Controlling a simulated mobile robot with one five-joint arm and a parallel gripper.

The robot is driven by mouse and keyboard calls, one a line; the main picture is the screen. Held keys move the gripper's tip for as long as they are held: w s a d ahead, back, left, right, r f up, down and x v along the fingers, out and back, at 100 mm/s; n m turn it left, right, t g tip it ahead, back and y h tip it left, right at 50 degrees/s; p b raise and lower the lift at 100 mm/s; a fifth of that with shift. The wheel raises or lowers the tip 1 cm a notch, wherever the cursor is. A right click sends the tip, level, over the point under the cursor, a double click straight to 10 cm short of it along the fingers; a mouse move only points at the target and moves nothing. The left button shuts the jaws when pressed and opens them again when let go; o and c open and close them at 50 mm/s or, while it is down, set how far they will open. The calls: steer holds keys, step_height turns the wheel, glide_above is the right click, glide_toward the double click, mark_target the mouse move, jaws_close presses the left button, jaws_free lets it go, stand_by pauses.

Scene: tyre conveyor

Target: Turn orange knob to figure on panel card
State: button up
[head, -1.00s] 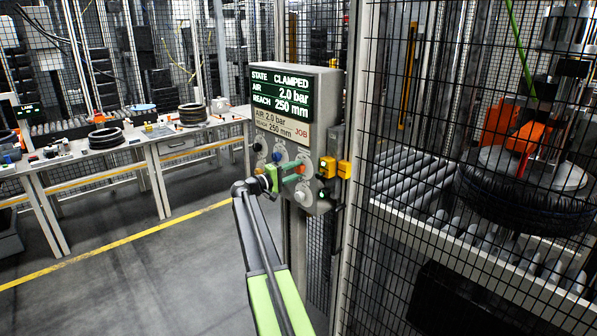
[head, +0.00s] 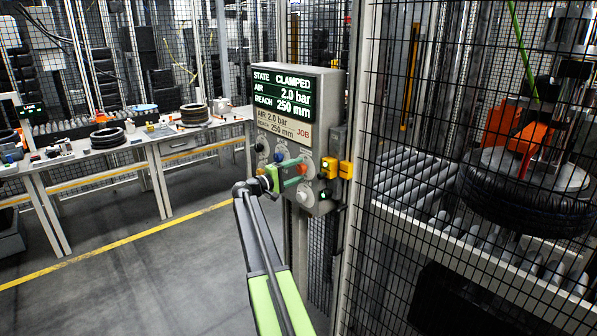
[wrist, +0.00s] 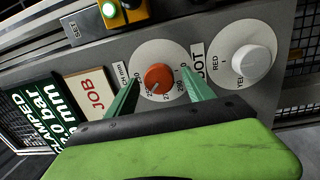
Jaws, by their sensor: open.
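The grey control panel (head: 334,118) stands on a post. Its screen (head: 283,92) reads STATE CLAMPED, AIR 2.0 bar, REACH 250 mm. The card (head: 283,127) below reads AIR 2.0 bar, REACH 250 mm, JOB. The orange knob (wrist: 159,78) sits on a white dial (wrist: 150,47) with printed figures in the wrist view; its pale pointer mark faces the lower side, and the figure it meets is too small to read surely. My gripper (wrist: 156,92) is open, its green fingers on either side of the knob, with no clear contact. In the head view my gripper (head: 290,172) partly covers the panel's lower half.
A white knob (wrist: 249,64) marked RED and YEL is beside the orange one. A yellow switch box with a lit green button (wrist: 112,14) is on the panel's side. A mesh fence (head: 470,120) stands right. The floor (head: 130,270) at left is clear.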

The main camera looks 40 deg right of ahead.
steer(key=shift+a, duration=0.1)
steer(key=w+a+f+b, duration=0.1)
steer(key=w+a, duration=0.1)
steer(key=a, duration=1.5)
steer(key=shift+w, duration=0.2)
